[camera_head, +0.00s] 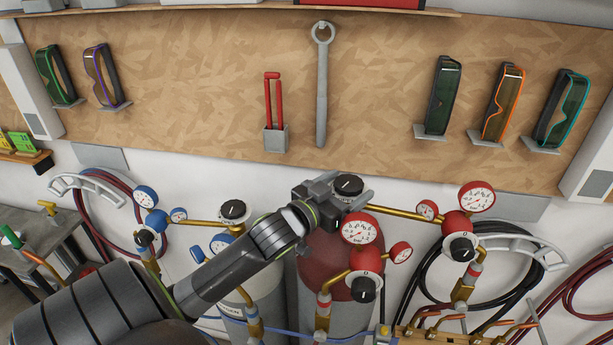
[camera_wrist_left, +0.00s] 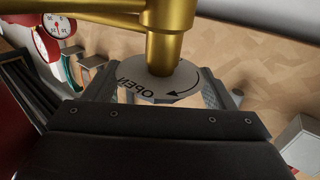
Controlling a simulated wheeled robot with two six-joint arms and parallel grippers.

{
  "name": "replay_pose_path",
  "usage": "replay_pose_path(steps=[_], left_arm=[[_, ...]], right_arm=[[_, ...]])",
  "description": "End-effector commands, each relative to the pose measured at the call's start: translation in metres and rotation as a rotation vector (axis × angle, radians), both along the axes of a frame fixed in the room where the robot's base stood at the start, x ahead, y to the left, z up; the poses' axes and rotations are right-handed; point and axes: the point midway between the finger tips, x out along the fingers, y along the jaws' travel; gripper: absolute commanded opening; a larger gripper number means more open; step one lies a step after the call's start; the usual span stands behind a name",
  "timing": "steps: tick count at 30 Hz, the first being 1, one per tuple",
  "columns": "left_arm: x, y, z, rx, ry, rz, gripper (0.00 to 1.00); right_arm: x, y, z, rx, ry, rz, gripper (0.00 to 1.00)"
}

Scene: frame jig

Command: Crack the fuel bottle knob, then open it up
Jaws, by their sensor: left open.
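The fuel bottle (camera_head: 322,258) has a red shoulder and stands at the centre of the head view. Its black knob (camera_head: 347,185) sits on top, beside the brass valve piping. My left gripper (camera_head: 347,197) reaches in from the left, with its jaws around the knob. In the left wrist view, a grey disc marked OPEN with a curved arrow (camera_wrist_left: 160,88) lies between the two open fingers (camera_wrist_left: 158,95), under a brass valve body (camera_wrist_left: 170,30). I cannot tell whether the fingers touch the knob. My right gripper is out of view.
Red gauges (camera_head: 361,229) and regulator knobs (camera_head: 365,289) crowd the right side of the bottle. A second bottle with a black knob (camera_head: 233,210) stands to the left. A wrench (camera_head: 321,90) and goggles hang on the board behind. Coiled hoses hang at both sides.

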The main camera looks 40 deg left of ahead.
Motion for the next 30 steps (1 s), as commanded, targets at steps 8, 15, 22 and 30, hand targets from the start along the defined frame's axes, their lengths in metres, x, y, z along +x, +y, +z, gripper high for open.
replay_pose_path(steps=[8, 15, 22, 30], left_arm=[[-0.058, 0.004, -0.003, 0.007, 0.004, -0.001, 0.77], [-0.096, 0.006, -0.002, 0.004, 0.006, 0.0, 0.77], [-0.125, 0.008, 0.002, -0.001, 0.004, 0.002, 0.77], [-0.143, 0.009, 0.001, -0.002, 0.002, 0.001, 0.77]], right_arm=[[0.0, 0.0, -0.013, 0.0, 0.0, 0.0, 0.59], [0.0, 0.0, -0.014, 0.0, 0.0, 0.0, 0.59], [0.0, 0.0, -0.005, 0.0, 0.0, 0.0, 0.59], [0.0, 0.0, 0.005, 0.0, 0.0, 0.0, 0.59]])
